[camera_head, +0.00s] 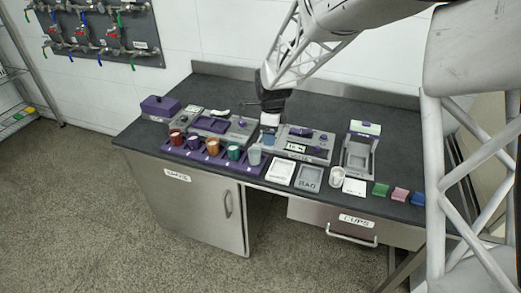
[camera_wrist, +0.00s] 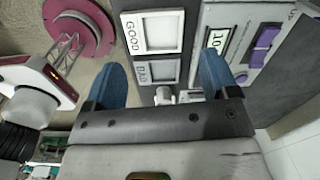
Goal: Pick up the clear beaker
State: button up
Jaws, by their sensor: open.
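In the head view a pale, see-through cup (camera_head: 254,155) stands upright at the right end of the purple rack, beside the coloured cups. A whitish beaker-like vessel (camera_head: 336,177) stands right of the BAD tray; I cannot tell surely which of the two is the clear beaker. My gripper (camera_head: 268,133) is above the counter, just behind and above the pale cup. In the wrist view my gripper (camera_wrist: 163,62) shows two blue fingers spread apart with nothing between them. A whitish vessel (camera_wrist: 164,96) beyond the BAD tray is partly hidden by the gripper body.
The GOOD tray (camera_head: 268,168) and BAD tray (camera_head: 309,187) lie near the counter's front edge. A purple rack (camera_head: 198,160) holds several coloured cups. Grey machines (camera_head: 306,146) stand behind. Green, pink and blue blocks (camera_head: 381,190) are at right.

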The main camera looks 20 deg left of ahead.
jog(key=m, duration=0.2)
send_over(255, 156)
jog(key=w+a, duration=0.1)
jog(key=w, duration=0.1)
notch_tip(255, 156, down, 5)
jog(key=shift+w, duration=0.15)
jog(key=shift+f, duration=1.3)
jog(key=shift+f, duration=2.65)
jog(key=c, duration=1)
